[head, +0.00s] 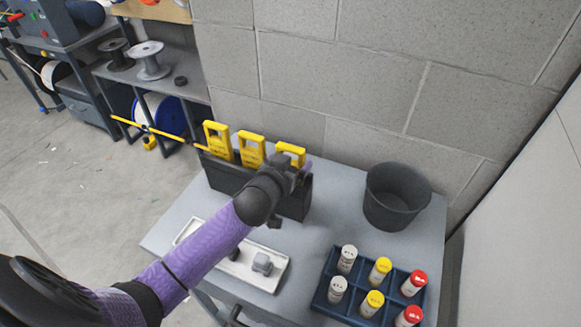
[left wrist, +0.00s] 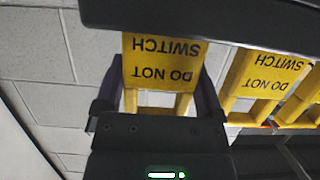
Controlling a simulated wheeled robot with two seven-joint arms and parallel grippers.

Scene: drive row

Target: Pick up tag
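Several yellow tags stand in a row in a dark holder (head: 225,178) on the grey table; the left one (head: 218,142), the middle one (head: 251,150) and the right one (head: 291,151) show in the head view. My left gripper (head: 299,168) is at the right tag and partly covers it. In the left wrist view a yellow tag (left wrist: 160,72) with upside-down "DO NOT SWITCH" lettering lies between the two fingers, one on each side. The fingers look spread around it; firm contact cannot be made out. My right gripper is not in view.
A dark bucket (head: 396,196) stands at the table's back right. A blue rack (head: 345,310) of capped cylinders is at front right. A white tray (head: 228,268) with small items lies under my left arm. A block wall (head: 350,80) rises behind.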

